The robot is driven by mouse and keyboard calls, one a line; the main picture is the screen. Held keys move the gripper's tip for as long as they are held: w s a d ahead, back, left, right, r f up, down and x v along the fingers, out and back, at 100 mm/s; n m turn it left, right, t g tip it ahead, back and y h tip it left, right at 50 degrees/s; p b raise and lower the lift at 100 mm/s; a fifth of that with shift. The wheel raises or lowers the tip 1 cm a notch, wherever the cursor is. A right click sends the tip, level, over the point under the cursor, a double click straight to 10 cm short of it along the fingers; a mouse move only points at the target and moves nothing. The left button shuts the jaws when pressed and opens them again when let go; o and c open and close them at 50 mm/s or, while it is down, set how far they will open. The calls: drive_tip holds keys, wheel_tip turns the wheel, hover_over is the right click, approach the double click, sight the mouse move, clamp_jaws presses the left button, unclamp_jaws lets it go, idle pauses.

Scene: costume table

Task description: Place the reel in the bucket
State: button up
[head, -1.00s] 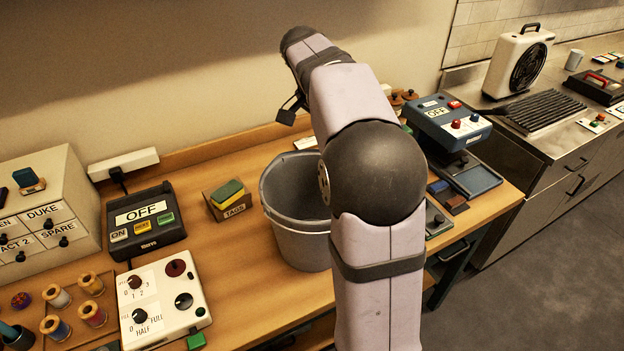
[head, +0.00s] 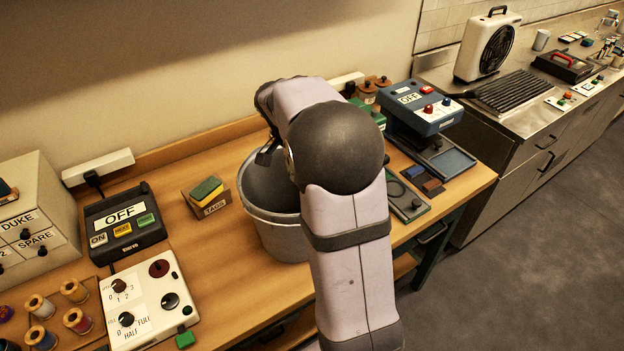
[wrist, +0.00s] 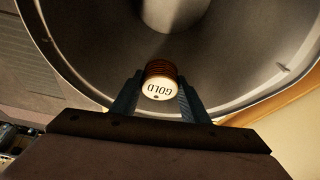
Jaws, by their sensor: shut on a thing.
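The reel (wrist: 161,76) has copper-brown windings and a white end marked GOLD. My gripper (wrist: 157,92) is shut on it, one dark finger on each side, in the wrist view. In that view the bucket's grey inner wall (wrist: 235,65) and rim surround the reel, so the reel is over or within the bucket's mouth; I cannot tell how deep. In the head view the grey bucket (head: 281,238) stands upright on the wooden bench, partly behind my arm. My gripper (head: 267,152) shows there only in part, at the bucket's mouth, and the reel is hidden.
A tags box (head: 209,203) with a yellow-green sponge stands left of the bucket. An OFF switch box (head: 122,221), a dial panel (head: 140,298) and several thread spools lie further left. A blue OFF unit (head: 424,107) and small trays are at right.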

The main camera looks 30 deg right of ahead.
drive_tip(key=shift+f+p, duration=0.6)
drive_tip(key=shift+f, duration=1.6)
drive_tip(key=shift+f+b, duration=0.35)
drive_tip(key=shift+b, duration=0.1)
drive_tip(key=shift+f+b, duration=0.25)
drive_tip(key=shift+b, duration=0.1)
drive_tip(key=o, duration=0.9)
drive_tip(key=shift+r, duration=0.1)
